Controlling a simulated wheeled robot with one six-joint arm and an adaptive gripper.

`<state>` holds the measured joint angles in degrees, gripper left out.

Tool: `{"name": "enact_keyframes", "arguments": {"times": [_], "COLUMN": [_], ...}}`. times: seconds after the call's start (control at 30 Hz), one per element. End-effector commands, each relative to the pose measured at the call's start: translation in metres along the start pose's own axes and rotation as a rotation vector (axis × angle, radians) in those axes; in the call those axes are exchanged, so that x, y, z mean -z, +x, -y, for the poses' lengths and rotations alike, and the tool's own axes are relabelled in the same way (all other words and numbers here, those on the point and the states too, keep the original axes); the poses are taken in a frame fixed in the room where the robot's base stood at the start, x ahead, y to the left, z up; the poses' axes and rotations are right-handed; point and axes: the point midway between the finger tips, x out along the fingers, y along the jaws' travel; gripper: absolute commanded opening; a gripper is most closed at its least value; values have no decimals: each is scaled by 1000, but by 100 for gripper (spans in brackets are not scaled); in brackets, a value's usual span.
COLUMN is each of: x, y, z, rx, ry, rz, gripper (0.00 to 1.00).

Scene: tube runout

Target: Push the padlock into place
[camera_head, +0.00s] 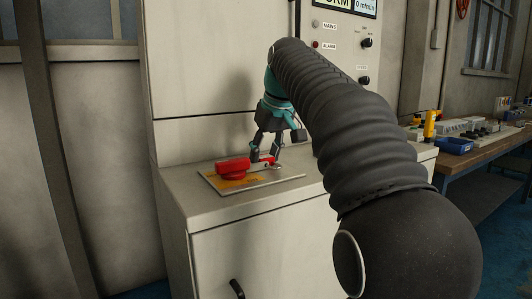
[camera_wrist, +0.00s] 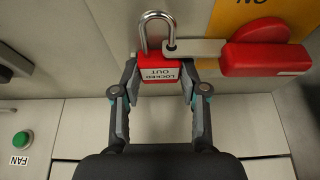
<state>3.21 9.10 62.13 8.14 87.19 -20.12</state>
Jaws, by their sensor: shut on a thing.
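The padlock (camera_wrist: 159,69) has a red body with a "LOCKED OUT" label, upside down in the wrist view, and a silver shackle (camera_wrist: 155,17). My gripper (camera_wrist: 159,88) is shut on the body, with one finger on each side. The red switch handle (camera_wrist: 262,58) lies to the right, with a pale metal tab (camera_wrist: 200,47) reaching to the shackle. The tab's end meets the shackle's right leg; I cannot tell whether the leg passes through it or is latched. In the head view, my gripper (camera_head: 264,155) is low over the plate, beside the red handle (camera_head: 232,168).
The handle sits on a plate (camera_head: 280,178) with yellow marking, on the grey cabinet's ledge (camera_head: 190,200). A green FAN button (camera_wrist: 21,139) is at lower left in the wrist view. A workbench with a blue bin (camera_head: 454,145) and a yellow item (camera_head: 430,124) stands at right.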

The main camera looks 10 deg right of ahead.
Motion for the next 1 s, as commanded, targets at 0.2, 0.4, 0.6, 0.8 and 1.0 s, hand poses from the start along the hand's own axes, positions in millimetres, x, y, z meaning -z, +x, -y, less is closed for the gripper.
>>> {"name": "enact_keyframes", "arguments": {"times": [0.2,0.4,0.6,0.8,1.0], "x": [-3,-4,-4,-3,-2], "y": [6,8,8,6,4], "z": [0,0,-1,-1,0], "rx": [4,5,4,2,1], "ry": [1,2,2,2,1], "rz": [14,16,16,10,6], "gripper": [15,15,72,72,72]}}
